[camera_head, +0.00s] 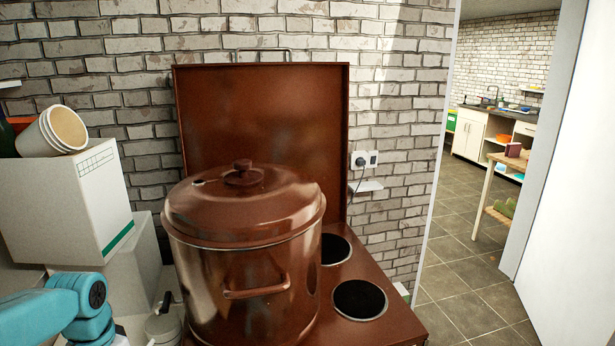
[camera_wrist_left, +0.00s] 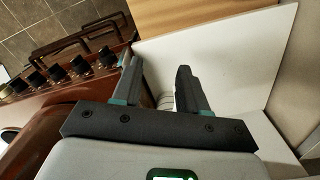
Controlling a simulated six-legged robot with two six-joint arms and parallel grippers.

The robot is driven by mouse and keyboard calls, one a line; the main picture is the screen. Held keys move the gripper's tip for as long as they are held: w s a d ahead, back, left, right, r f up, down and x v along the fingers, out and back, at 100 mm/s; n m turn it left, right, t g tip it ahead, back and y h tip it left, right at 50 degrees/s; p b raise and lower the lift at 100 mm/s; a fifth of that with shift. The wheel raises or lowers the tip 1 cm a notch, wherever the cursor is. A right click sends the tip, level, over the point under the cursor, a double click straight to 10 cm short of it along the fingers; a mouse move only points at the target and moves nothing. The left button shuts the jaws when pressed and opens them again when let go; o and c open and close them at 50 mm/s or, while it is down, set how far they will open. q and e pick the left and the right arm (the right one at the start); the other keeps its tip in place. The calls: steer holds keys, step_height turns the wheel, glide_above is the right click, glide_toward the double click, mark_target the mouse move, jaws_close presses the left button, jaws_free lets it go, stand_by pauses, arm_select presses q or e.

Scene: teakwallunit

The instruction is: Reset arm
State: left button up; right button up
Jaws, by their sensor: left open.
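My left arm comes in at the lower left of the head view, in teal, with its gripper out of that picture. In the left wrist view my left gripper (camera_wrist_left: 157,88) is open, its two dark fingers apart with nothing gripped between them. A white surface lies beyond the fingers, and the brown stove front with a row of black knobs (camera_wrist_left: 56,73) is to their left. I cannot tell how far the fingers are from either. My right gripper is in neither view.
A large lidded copper pot (camera_head: 245,250) stands on the brown stove (camera_head: 385,325), beside black burners (camera_head: 360,299). White boxes (camera_head: 60,200) are stacked at left, with a tilted cup (camera_head: 66,128) on top. An open doorway with tiled floor (camera_head: 450,260) is at right.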

arm_select(q)
steer(key=s+d+f+h, duration=0.1)
steer(key=d+f+h, duration=0.2)
steer(key=d+f, duration=1.3)
steer(key=s+d+f+n, duration=0.2)
steer(key=s+d+f, duration=0.2)
steer(key=s+f, duration=0.2)
steer(key=s+d+f+n+h, duration=0.1)
steer(key=s+d+f, duration=0.4)
steer(key=s+f, duration=0.2)
steer(key=s, duration=0.2)
steer(key=shift+s+d+f+n, duration=0.15)
steer(key=shift+s+n, duration=0.2)
steer(key=shift+n, duration=0.05)
